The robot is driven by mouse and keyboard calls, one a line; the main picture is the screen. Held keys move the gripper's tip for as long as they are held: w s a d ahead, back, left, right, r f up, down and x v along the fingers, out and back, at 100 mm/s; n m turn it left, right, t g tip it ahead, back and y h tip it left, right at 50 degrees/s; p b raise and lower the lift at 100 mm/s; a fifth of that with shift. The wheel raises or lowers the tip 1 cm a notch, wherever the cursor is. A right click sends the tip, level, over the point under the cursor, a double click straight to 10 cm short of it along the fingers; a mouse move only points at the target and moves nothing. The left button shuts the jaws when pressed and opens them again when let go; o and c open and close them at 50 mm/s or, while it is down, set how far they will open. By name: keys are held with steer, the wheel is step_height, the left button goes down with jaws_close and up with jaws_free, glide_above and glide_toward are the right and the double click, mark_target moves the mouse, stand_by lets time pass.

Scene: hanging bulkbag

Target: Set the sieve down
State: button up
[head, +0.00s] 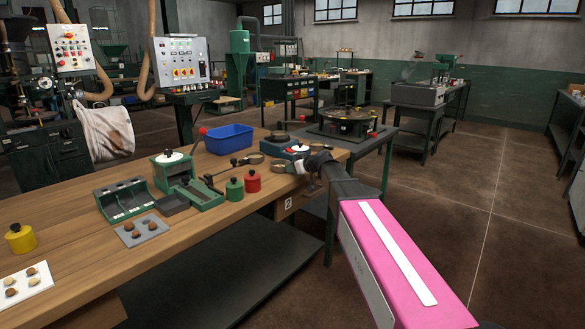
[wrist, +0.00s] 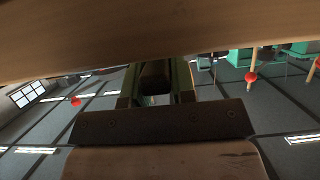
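My gripper (head: 316,162) is a small dark shape at the right end of the wooden bench, at the end of my arm. In the wrist view a dark rounded piece (wrist: 155,76) shows between two greenish side parts; I cannot tell whether it is held. Small round pans lie on the bench left of my gripper: one shallow pan (head: 255,158) and another (head: 278,165). I cannot tell which round piece is the sieve, or whether one is in my gripper. The fingertips are too small and dark to read.
The wooden bench (head: 150,255) carries a blue bin (head: 229,139), a green machine (head: 188,184), a green canister (head: 235,189), a red canister (head: 252,181) and a yellow canister (head: 19,238). A turntable (head: 346,124) stands behind. Open floor (head: 480,190) lies to the right.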

steer(key=o, duration=0.4)
steer(key=shift+c, duration=0.2)
steer(key=shift+r, duration=0.15)
steer(key=v, duration=1.2)
steer(key=s+d+f+m+g+h, duration=0.2)
steer(key=s+d+f, duration=0.3)
steer(key=s+f, duration=0.3)
steer(key=s+d+f+m+g+h, duration=0.3)
steer(key=s+d+f+m+h, duration=0.2)
steer(key=s+f, duration=0.4)
steer(key=s+d+f+m+g+h, duration=0.3)
steer(key=s+f, duration=0.5)
steer(key=f, duration=0.5)
steer(key=shift+s+d+f+h, duration=0.35)
steer(key=shift+d+h, duration=0.05)
steer(key=shift+d, duration=0.5)
